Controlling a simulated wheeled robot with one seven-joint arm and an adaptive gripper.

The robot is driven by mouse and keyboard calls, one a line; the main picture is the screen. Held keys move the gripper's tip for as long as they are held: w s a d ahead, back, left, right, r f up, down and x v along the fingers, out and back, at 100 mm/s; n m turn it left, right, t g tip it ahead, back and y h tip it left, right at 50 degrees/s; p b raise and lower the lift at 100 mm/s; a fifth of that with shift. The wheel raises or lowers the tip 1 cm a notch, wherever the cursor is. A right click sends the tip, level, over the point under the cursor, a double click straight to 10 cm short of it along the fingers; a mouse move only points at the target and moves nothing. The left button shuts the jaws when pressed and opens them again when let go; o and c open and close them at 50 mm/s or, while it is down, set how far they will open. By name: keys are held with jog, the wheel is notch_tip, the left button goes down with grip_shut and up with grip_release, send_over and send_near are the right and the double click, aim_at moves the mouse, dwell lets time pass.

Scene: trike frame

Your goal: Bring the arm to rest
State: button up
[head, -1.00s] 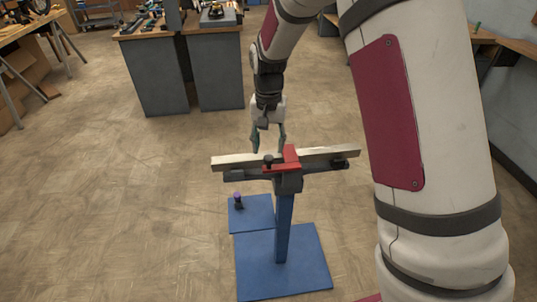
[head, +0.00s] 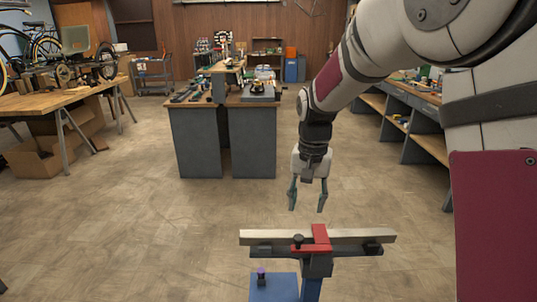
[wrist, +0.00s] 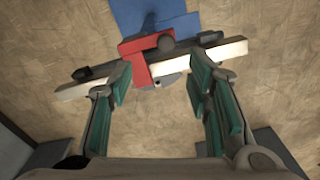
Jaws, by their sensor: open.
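My gripper (head: 307,208) hangs below my raised arm in the head view, pointing down. Its two fingers are apart with nothing between them. In the wrist view the green finger pads (wrist: 166,92) are spread. Below and in front of it stands a blue work stand with a red clamp (head: 320,236) holding a pale bar (head: 360,237) across its top. The clamp and bar (wrist: 225,50) also show in the wrist view, beyond the fingertips. The gripper is apart from them.
A blue base plate (head: 285,285) carries a small dark knob with a purple top (head: 262,275). Grey cabinets (head: 252,145) with tools on top stand behind. A wooden workbench (head: 60,98) is at left, shelving (head: 425,140) at right. The floor between is clear.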

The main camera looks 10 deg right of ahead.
jog(key=s+d+r+n+t+p, duration=0.1)
jog(key=s+d+r+n+t, duration=0.15)
jog(key=s+r, duration=1)
jog(key=s+d+n+t+p, duration=0.1)
jog(key=s+d+n, duration=0.1)
jog(key=s, duration=1.6)
jog(key=shift+r, duration=0.15)
